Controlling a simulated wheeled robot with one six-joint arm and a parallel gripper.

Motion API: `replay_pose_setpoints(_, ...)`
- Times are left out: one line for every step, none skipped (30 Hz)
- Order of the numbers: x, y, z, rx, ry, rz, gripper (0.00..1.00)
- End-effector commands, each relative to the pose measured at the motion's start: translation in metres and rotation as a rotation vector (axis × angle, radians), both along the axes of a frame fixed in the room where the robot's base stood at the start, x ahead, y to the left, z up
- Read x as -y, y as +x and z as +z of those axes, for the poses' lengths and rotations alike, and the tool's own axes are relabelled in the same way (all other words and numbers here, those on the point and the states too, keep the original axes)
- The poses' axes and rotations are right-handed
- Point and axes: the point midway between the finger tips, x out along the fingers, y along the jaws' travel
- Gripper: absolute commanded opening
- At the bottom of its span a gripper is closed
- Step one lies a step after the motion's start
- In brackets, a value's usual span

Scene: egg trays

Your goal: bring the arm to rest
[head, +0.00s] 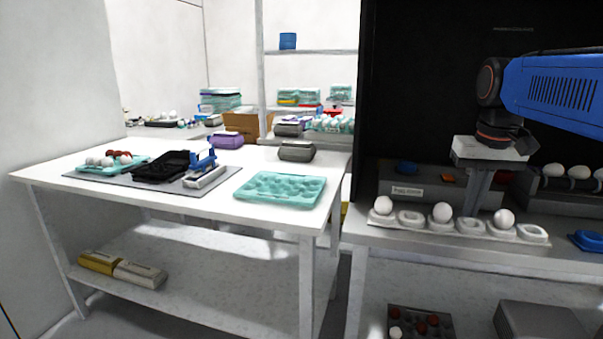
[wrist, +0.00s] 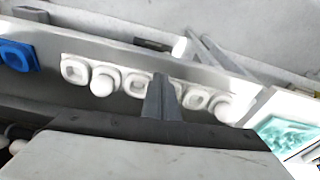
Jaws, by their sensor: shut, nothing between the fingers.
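My gripper (head: 474,208) hangs from the blue arm at the right of the head view, fingers pointing down and pressed together. It is empty. It stands over the shelf bench, at a white egg holder row (head: 412,218) with white eggs (head: 442,212) in some cups and other cups bare. In the wrist view the shut fingers (wrist: 163,88) overlap the same holder row (wrist: 196,100). I cannot tell whether the fingertips touch the holder.
A dark panel (head: 420,80) rises behind my arm. A blue holder (head: 587,241) sits right of the row. At left, a white table (head: 245,165) bears a teal egg tray (head: 281,188), a black tray (head: 160,166) and a filled teal tray (head: 88,169). Open space shows above the table.

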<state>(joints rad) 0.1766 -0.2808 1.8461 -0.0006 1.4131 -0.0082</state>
Motion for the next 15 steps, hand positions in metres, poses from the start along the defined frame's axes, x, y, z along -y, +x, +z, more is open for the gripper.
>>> replay_pose_setpoints(-0.008, -0.015, -0.010, 0.015, -0.003, 0.013, 0.00)
replay_pose_setpoints(-0.012, -0.022, -0.016, 0.026, -0.004, 0.019, 0.00)
replay_pose_setpoints(-0.017, -0.033, -0.024, 0.037, -0.006, 0.029, 0.00)
replay_pose_setpoints(-0.021, -0.040, -0.030, 0.048, -0.008, 0.036, 0.00)
replay_pose_setpoints(-0.025, -0.047, -0.037, 0.057, -0.009, 0.042, 0.00)
replay_pose_setpoints(-0.029, -0.058, -0.046, 0.070, -0.010, 0.050, 0.00)
replay_pose_setpoints(-0.032, -0.065, -0.053, 0.081, -0.012, 0.057, 0.00)
replay_pose_setpoints(-0.036, -0.072, -0.060, 0.090, -0.013, 0.064, 0.00)
replay_pose_setpoints(-0.040, -0.082, -0.070, 0.102, -0.014, 0.073, 0.00)
replay_pose_setpoints(-0.043, -0.090, -0.078, 0.114, -0.015, 0.080, 0.00)
replay_pose_setpoints(-0.046, -0.097, -0.086, 0.122, -0.016, 0.086, 0.00)
replay_pose_setpoints(-0.049, -0.107, -0.096, 0.136, -0.016, 0.096, 0.00)
replay_pose_setpoints(-0.052, -0.114, -0.105, 0.146, -0.017, 0.102, 0.00)
replay_pose_setpoints(-0.054, -0.122, -0.113, 0.155, -0.018, 0.108, 0.00)
replay_pose_setpoints(-0.058, -0.131, -0.124, 0.168, -0.018, 0.118, 0.00)
